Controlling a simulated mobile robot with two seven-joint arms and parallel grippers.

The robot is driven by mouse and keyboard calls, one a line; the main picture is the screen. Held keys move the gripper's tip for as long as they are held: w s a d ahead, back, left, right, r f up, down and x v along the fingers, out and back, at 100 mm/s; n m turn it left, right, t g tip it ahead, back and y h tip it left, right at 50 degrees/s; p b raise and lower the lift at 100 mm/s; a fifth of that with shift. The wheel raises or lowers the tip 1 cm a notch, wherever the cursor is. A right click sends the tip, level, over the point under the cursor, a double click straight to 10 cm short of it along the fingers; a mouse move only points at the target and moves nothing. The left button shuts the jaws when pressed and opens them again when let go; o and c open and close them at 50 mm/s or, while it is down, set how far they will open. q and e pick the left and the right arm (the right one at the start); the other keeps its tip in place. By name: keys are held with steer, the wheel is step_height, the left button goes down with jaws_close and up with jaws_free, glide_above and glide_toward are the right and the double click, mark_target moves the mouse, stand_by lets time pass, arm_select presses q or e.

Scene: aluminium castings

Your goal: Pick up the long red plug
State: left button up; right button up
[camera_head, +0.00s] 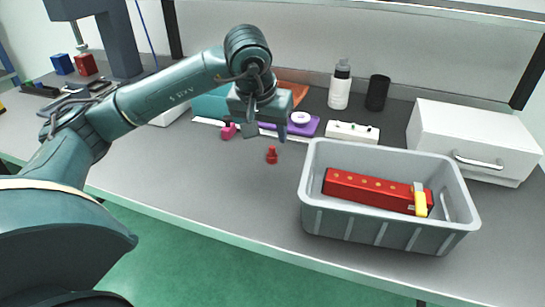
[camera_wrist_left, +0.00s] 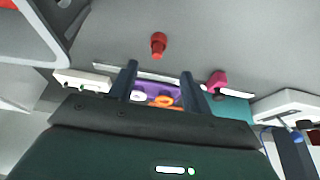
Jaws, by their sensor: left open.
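A small red plug (camera_head: 272,156) stands on the grey table, left of the grey bin. It also shows in the left wrist view (camera_wrist_left: 158,45), beyond my fingertips and roughly in line with the gap between them. My left gripper (camera_head: 267,133) is open and empty, with its fingers pointing down behind the plug in the head view and apart from it. Its two dark fingers show in the left wrist view (camera_wrist_left: 159,70). My right gripper is out of view.
A grey bin (camera_head: 388,238) holding a red block (camera_head: 365,188) stands to the right. A pink piece (camera_head: 228,131) lies left of the gripper. A purple tray (camera_head: 308,127), bottles and a white drawer box (camera_head: 470,140) stand behind. The table front-left of the plug is clear.

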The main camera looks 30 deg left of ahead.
mark_target(272, 147)
arm_select(q)
steer(key=x, duration=0.4)
steer(key=shift+s+d+f, duration=0.1)
steer(key=shift+d+f, duration=0.2)
steer(key=shift+f, duration=0.2)
steer(key=shift+w+f, duration=0.25)
steer(key=shift+f, duration=0.25)
steer(key=shift+c, duration=0.6)
jaws_close()
